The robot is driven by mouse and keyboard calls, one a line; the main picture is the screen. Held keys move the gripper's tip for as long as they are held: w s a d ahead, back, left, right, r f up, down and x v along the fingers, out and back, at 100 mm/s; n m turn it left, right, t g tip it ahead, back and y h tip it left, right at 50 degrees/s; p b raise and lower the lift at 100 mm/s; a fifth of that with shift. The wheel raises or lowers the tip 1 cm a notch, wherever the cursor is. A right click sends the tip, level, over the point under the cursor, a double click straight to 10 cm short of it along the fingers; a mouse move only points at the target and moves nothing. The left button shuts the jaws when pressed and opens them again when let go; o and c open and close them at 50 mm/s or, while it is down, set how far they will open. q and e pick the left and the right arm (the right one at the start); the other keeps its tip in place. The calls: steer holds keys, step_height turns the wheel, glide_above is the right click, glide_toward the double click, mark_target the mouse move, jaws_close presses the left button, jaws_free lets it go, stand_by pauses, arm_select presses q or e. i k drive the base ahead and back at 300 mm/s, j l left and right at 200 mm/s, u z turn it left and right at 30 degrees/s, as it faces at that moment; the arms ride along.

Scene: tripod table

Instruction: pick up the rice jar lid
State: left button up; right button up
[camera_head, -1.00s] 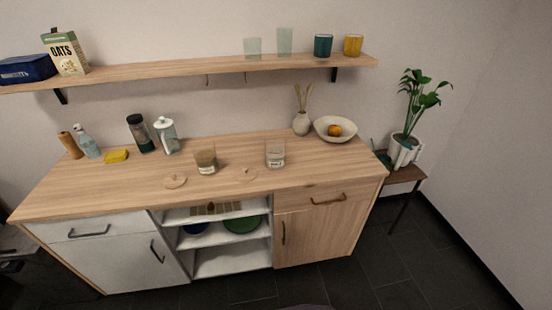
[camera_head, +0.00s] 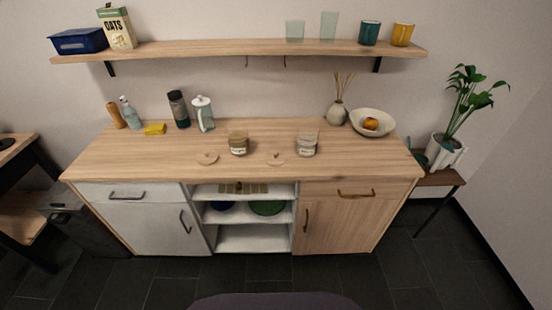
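Two glass jars stand on the wooden counter (camera_head: 330,168). The left jar (camera_head: 238,144) holds brownish contents, and the right jar (camera_head: 307,144) holds something pale; their labels are too small to read for certain. A round wooden lid (camera_head: 207,158) lies flat in front and to the left of the left jar. Another round wooden lid (camera_head: 275,158) lies flat between the jars, nearer the right jar. Which lid belongs to the rice jar cannot be told. Neither of my grippers shows in view.
Bottles, a yellow sponge (camera_head: 155,129) and a white-lidded glass pitcher (camera_head: 203,113) stand at the counter's back left. A vase (camera_head: 336,113) and a bowl (camera_head: 372,122) with an orange fruit stand at the back right. A shelf (camera_head: 220,49) runs above. The front counter strip is clear.

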mark_target(274, 159)
steer(key=i+j+z, duration=0.2)
steer(key=j, duration=0.45)
steer(key=i+j+z, duration=0.1)
steer(key=j+z, duration=0.15)
steer(key=j, duration=0.4)
steer(key=i+j+z, duration=0.2)
steer(key=j, duration=0.45)
steer(key=k, duration=0.1)
